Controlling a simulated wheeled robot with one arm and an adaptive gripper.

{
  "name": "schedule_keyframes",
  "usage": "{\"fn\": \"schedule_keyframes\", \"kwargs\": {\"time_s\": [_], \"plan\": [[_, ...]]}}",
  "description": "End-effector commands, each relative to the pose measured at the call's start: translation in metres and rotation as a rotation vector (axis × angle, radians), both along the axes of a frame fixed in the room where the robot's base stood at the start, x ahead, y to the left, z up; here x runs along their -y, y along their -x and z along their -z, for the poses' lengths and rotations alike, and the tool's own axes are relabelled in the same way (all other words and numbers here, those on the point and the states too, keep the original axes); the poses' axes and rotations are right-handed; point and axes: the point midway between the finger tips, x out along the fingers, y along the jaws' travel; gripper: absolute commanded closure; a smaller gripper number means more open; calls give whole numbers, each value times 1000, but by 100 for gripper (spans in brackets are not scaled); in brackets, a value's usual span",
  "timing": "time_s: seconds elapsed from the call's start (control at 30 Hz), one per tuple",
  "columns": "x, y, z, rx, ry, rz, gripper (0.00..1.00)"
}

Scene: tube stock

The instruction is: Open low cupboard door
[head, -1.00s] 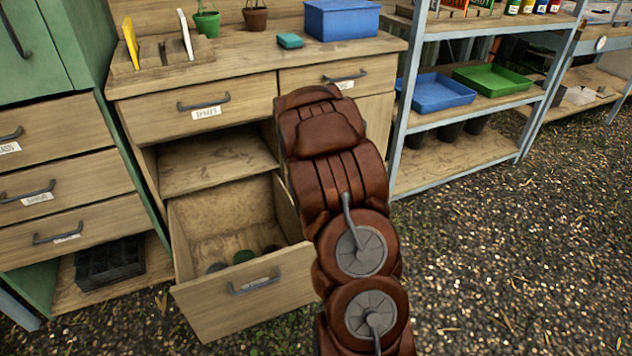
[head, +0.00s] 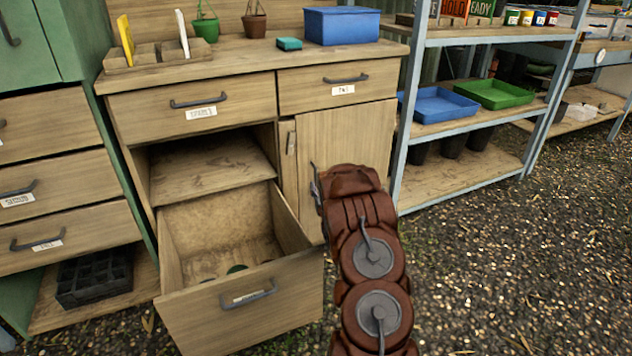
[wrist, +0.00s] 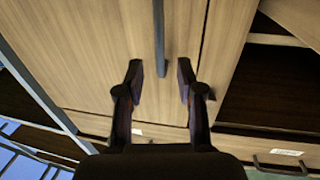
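The low cupboard door (head: 350,140) is a plain wooden panel under the right top drawer, and it looks closed. In the wrist view the door (wrist: 100,60) fills much of the picture, with a grey vertical bar handle (wrist: 159,40) near its edge. My gripper (wrist: 159,72) is open, its two dark fingers apart on either side of the handle's end in the picture. I cannot tell whether either finger touches it. In the head view my brown arm hides the gripper and the door's lower part. A dark upright bar at the door's left side shows beside my arm.
A deep lower drawer (head: 240,312) stands pulled out just left of the door, under an open shelf space (head: 210,168). A metal shelf unit (head: 401,130) with a blue tray (head: 440,104) and a green tray (head: 493,94) stands close on the right. Gravel floor on the right is clear.

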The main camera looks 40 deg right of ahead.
Motion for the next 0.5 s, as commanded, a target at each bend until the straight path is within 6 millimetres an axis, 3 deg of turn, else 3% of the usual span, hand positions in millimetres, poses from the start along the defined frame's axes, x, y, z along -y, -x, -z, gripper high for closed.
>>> {"fn": "schedule_keyframes", "kwargs": {"time_s": [0.5], "plan": [[26,-44,3,-3,-3,1,63]]}}
